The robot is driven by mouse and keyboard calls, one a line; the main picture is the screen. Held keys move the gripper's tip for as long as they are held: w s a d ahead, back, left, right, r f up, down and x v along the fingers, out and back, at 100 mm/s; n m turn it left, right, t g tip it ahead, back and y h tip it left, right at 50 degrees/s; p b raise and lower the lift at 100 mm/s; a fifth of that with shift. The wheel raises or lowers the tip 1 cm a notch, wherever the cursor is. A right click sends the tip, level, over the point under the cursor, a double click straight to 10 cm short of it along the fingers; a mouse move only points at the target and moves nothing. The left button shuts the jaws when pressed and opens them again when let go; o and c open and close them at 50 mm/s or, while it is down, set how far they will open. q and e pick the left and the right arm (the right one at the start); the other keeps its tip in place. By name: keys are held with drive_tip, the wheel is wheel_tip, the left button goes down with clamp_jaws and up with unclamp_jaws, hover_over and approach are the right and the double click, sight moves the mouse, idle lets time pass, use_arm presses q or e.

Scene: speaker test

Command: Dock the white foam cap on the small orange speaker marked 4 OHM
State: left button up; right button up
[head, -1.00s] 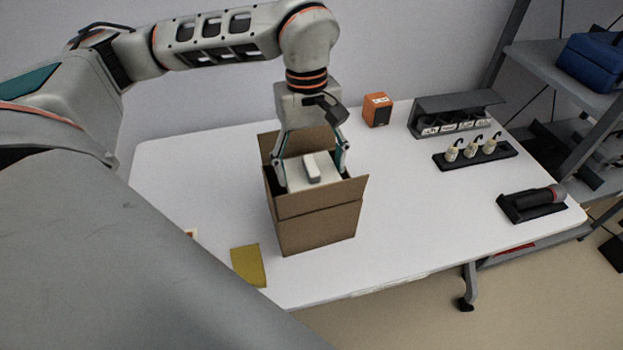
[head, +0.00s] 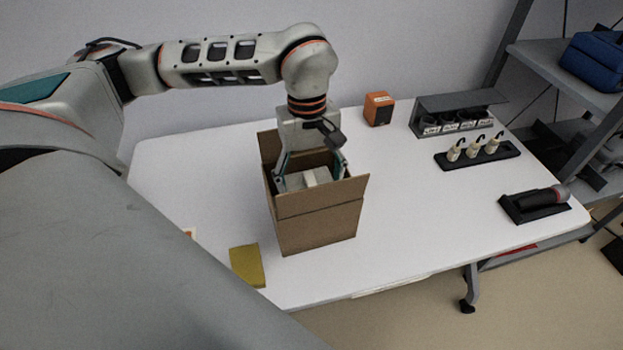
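An open cardboard box (head: 318,222) stands on the white table. The white foam cap (head: 315,178) is inside its opening, below the top edges, with a raised bar on top. My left gripper (head: 311,175) reaches down into the box from above, with one finger on each side of the cap; the cap moves with it. The inside of the box below the cap is hidden. A small orange speaker (head: 378,109) stands at the back of the table, well apart from the box. Its pale label is too small to read. My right gripper is out of view.
A grey holder (head: 458,101) with several labelled slots stands behind a black rack (head: 505,152) of white plugs. A dark tray (head: 522,207) holds a microphone-like tool at the right. A yellow sheet (head: 247,266) lies front left. The table right of the box is clear.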

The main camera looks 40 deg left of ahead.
sight(309, 176)
use_arm(q)
drive_tip(key=o, duration=0.8)
drive_tip(key=r, duration=0.4)
drive_tip(key=r+p, duration=0.1)
drive_tip(key=r, duration=0.3)
drive_tip(key=w+a+r+p, duration=0.1)
drive_tip(key=r, duration=0.4)
drive_tip(key=shift+a, duration=0.1)
drive_tip(key=shift+s, duration=0.1)
